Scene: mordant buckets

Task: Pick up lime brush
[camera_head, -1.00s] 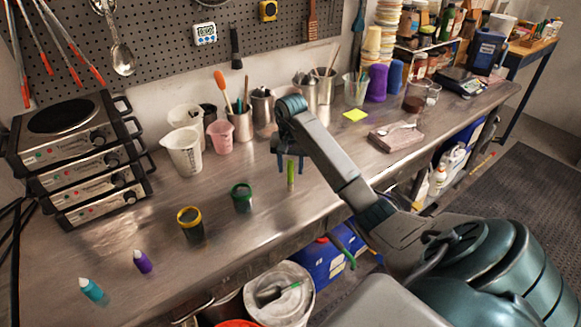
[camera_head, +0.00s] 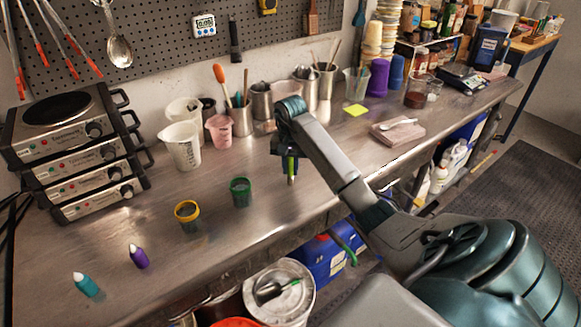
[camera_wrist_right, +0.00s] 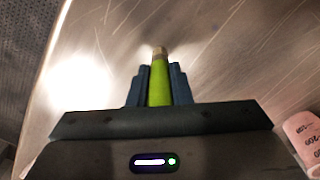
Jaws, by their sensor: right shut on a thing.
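The lime brush (camera_head: 291,177) is upright in my right gripper (camera_head: 289,163), over the front part of the steel bench. In the right wrist view the brush (camera_wrist_right: 159,88) shows as a lime handle with a tan end, between the two blue fingers of the gripper (camera_wrist_right: 157,88). The fingers are shut on it. I cannot tell whether the brush's lower end touches the bench. My left gripper is not in view.
A green-rimmed jar (camera_head: 241,192) and a yellow-rimmed jar (camera_head: 188,215) stand left of the gripper. A pink beaker (camera_head: 219,132) and white pitcher (camera_head: 182,146) stand behind. The steel bench (camera_head: 330,190) is clear around the brush.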

